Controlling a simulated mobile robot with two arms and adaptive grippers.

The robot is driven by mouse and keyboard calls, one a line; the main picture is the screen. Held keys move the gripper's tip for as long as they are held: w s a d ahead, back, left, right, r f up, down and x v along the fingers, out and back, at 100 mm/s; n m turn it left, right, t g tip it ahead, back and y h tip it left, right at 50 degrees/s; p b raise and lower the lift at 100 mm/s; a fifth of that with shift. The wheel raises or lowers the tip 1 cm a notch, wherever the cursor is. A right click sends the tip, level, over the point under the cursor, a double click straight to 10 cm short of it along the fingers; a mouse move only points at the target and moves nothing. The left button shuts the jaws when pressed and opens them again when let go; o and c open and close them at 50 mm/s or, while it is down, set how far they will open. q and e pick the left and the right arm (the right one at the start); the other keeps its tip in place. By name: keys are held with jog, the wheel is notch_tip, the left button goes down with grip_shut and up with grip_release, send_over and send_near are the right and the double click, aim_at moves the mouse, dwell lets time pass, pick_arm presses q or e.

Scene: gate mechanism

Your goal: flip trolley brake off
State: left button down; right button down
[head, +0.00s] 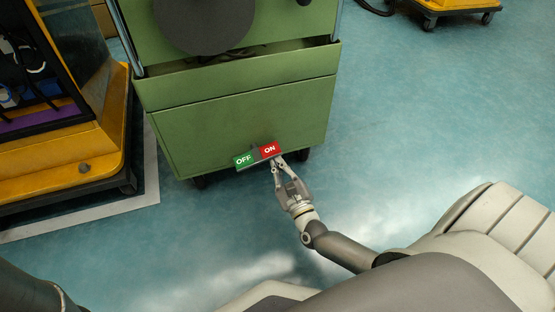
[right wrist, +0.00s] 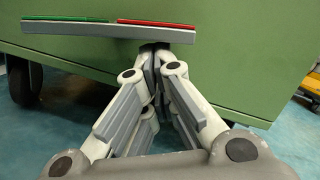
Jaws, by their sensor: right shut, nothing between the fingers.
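The trolley (head: 235,115) is a green cabinet on dark wheels, in the middle of the head view. At its lower front edge is the brake pedal, a bar with a green OFF half (head: 244,161) on the left and a red ON half (head: 269,151) on the right. My right gripper (head: 278,162) is shut and empty, with its fingertips at the red half. In the right wrist view the bar (right wrist: 110,29) crosses above the shut fingers (right wrist: 152,55), close to its right end. I cannot tell whether they touch. My left gripper is not in view.
A yellow machine frame (head: 75,185) stands to the left of the trolley. Another yellow wheeled base (head: 455,10) is at the top right. The blue-green floor (head: 420,120) to the right of the trolley is clear.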

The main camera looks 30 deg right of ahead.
dwell(0.3)
jog(key=v, duration=1.2)
jog(key=shift+s+f, duration=0.1)
jog(key=shift+f, duration=0.05)
